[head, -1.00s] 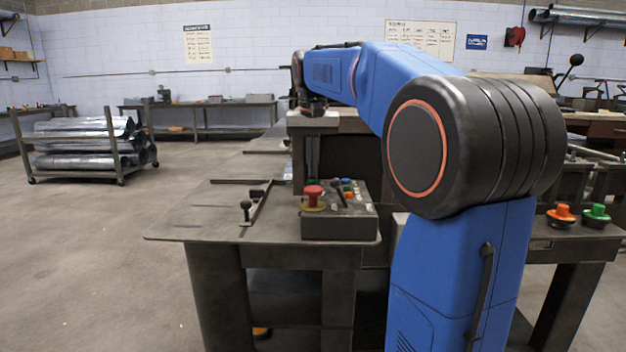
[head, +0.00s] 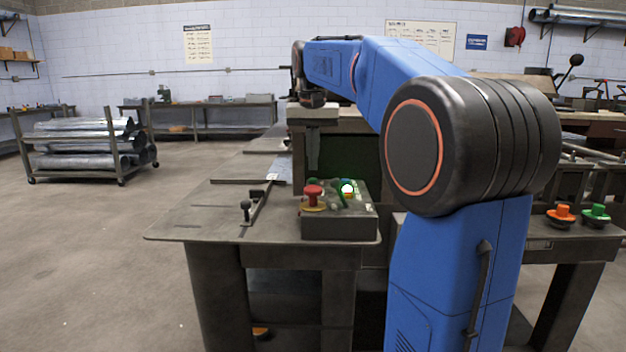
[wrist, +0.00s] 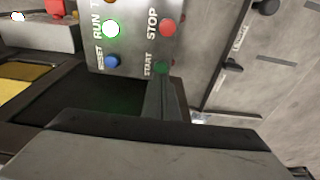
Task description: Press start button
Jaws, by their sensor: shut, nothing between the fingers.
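The control box (head: 340,226) stands on the near table corner, with a red mushroom button (head: 313,193) on its left side. In the wrist view its panel (wrist: 140,45) shows the green START button (wrist: 162,67), red STOP button (wrist: 167,26) and blue RESET button (wrist: 112,61). The RUN lamp (wrist: 111,29) glows bright white-green; it also shows lit in the head view (head: 348,188). My gripper (wrist: 160,80) is shut and empty, its tip beside START in the picture. In the head view my gripper (head: 312,168) points down behind the box. I cannot tell whether it touches START.
The machine table (head: 205,222) has a small black-knobbed lever (head: 246,210) left of the box. Orange (head: 561,213) and green (head: 597,213) knobs sit on the right bench. The floor at left is clear.

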